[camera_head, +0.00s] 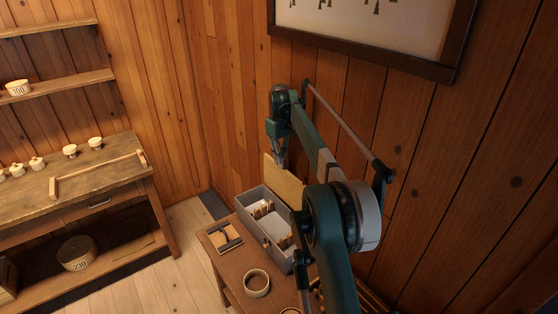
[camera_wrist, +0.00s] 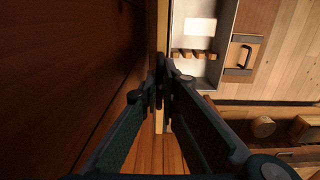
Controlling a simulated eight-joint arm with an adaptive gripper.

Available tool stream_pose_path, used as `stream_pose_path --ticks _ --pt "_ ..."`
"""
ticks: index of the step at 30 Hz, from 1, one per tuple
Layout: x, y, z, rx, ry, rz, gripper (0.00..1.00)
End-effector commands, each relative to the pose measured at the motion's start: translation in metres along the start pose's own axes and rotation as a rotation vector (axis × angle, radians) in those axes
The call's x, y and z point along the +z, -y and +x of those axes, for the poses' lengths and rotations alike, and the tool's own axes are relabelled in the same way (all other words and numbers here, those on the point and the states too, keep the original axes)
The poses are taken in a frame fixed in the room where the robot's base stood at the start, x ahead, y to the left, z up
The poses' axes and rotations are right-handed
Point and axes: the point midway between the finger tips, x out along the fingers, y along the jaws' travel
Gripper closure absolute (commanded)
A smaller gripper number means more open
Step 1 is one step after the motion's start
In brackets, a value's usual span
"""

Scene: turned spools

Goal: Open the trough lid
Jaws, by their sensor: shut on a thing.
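The trough (camera_head: 250,225) is a grey open box on the wooden table, with pale and brown pieces inside. Its lid (camera_head: 284,182) is a tan panel standing nearly upright along the trough's wall-side edge. In the wrist view the lid (camera_wrist: 162,28) shows edge-on as a narrow strip, with the trough (camera_wrist: 226,28) to its right. My gripper (camera_head: 281,160) is at the lid's upper edge. In the wrist view my gripper (camera_wrist: 162,88) has its fingertips closed together on the lid's edge. My arm hides the near end of the trough and part of the lid.
A board with a dark bracket (camera_head: 229,238) lies beside the trough. A pale ring (camera_head: 257,282) sits on the table (camera_head: 233,288) nearer me. The plank wall (camera_head: 330,90) is close behind the lid. A workbench (camera_head: 80,180) with several spools stands at left.

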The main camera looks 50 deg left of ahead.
Motion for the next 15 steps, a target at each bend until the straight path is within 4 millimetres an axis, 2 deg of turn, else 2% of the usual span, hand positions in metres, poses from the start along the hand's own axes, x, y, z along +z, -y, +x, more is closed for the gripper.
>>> stream_pose_path --ticks 7,9,11,15 --pt "0.0012 -0.0026 0.0011 0.002 0.001 0.000 1.00" --pt "0.0014 -0.0026 0.0012 0.002 0.001 0.000 0.88" --pt "0.0014 -0.0025 0.0012 0.002 0.001 0.001 0.80" --pt "0.0011 -0.0018 0.0009 0.001 0.001 0.000 0.79"
